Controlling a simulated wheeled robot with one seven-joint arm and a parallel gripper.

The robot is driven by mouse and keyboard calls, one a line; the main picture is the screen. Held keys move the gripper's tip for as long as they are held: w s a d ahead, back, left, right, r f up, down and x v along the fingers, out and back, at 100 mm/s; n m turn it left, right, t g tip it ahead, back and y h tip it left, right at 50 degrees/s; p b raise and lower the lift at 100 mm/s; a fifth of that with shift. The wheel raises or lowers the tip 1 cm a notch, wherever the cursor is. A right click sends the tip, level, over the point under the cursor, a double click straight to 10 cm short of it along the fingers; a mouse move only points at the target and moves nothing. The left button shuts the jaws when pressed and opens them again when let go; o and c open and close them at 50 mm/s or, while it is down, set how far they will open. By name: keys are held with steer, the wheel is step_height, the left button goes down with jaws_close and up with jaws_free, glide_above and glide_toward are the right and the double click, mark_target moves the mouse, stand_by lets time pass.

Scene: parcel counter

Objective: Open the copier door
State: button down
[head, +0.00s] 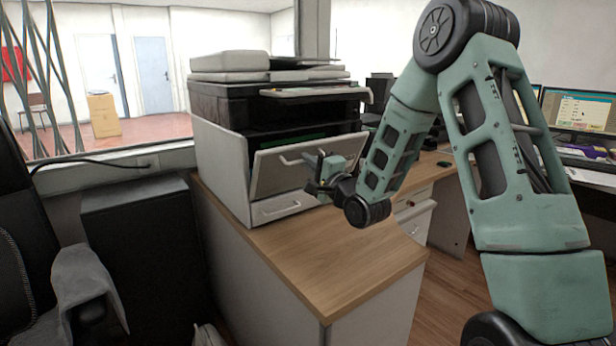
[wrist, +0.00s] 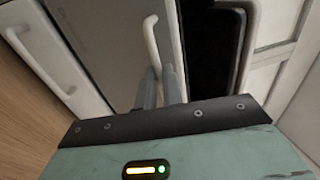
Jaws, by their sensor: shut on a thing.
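The copier (head: 215,95) stands on a wooden-topped cabinet. The door's white handle (head: 290,160) also shows in the wrist view (wrist: 151,38), running down between my fingers. My gripper (head: 312,164) is at the door's front and shut on this handle; its fingers show in the wrist view (wrist: 160,85). The fingers hide the handle's lower end in the wrist view. A closed drawer with its own handle (head: 281,209) sits below the door.
The wooden cabinet top (head: 330,255) is clear in front of the copier. A dark chair (head: 85,285) and a black box (head: 145,240) stand to the left. A desk with monitors (head: 578,110) is at the right, behind my arm.

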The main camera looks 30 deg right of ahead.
steer(key=shift+s+f+t+b, duration=0.3)
steer(key=shift+s+f+b, duration=0.1)
steer(key=shift+f+b, duration=0.2)
steer(key=shift+s+f+b, duration=0.35)
steer(key=c, duration=1.6)
jaws_free()
steer(key=shift+o, duration=0.2)
